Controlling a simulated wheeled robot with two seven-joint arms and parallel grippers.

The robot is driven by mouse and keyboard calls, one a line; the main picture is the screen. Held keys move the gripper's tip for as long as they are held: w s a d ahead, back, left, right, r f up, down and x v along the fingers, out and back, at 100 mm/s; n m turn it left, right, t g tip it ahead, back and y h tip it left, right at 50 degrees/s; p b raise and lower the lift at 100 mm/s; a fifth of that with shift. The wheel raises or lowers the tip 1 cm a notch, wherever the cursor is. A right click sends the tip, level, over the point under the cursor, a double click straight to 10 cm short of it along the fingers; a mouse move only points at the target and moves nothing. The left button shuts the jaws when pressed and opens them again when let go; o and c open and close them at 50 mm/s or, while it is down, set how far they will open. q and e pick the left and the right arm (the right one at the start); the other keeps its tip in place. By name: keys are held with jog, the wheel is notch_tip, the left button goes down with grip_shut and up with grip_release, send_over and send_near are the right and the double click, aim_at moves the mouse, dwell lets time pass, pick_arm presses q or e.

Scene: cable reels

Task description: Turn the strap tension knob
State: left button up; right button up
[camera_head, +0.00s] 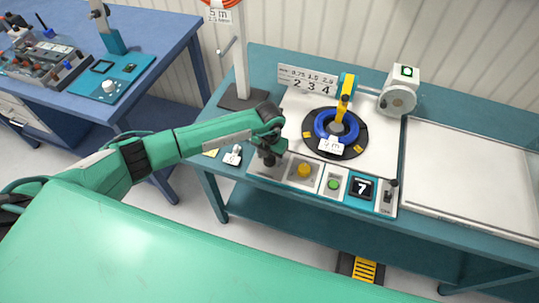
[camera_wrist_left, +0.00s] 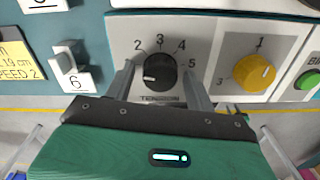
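The strap tension knob (camera_wrist_left: 160,72) is a black round dial on a grey panel, with numbers 2 to 5 around it and a partly covered "TENSION" label below. Its white mark points left and slightly down. My left gripper (camera_wrist_left: 160,82) is open, with one finger on each side of the knob; a small gap shows on both sides. In the head view my left gripper (camera_head: 268,157) is over the left end of the control panel and hides most of the knob. My right gripper is in neither view.
Right of the knob are a yellow knob (camera_head: 304,170), a green button (camera_head: 333,184), a counter showing 7 (camera_head: 361,188) and a lever (camera_head: 389,190). A blue reel (camera_head: 323,126) sits behind.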

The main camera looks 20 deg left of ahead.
pick_arm(q)
jog(key=c, duration=0.8)
jog(key=shift+f+m+b, duration=0.15)
jog(key=shift+m+b, duration=0.55)
jog(key=shift+b, duration=0.25)
jog(key=m+b, duration=0.3)
jog(key=shift+b, duration=0.3)
jog(key=shift+m+b, duration=1)
jog(key=shift+b, duration=0.15)
jog(key=shift+m+b, duration=0.7)
jog(key=shift+m, duration=0.1)
jog(key=shift+r, duration=0.2)
jog(key=o, duration=1)
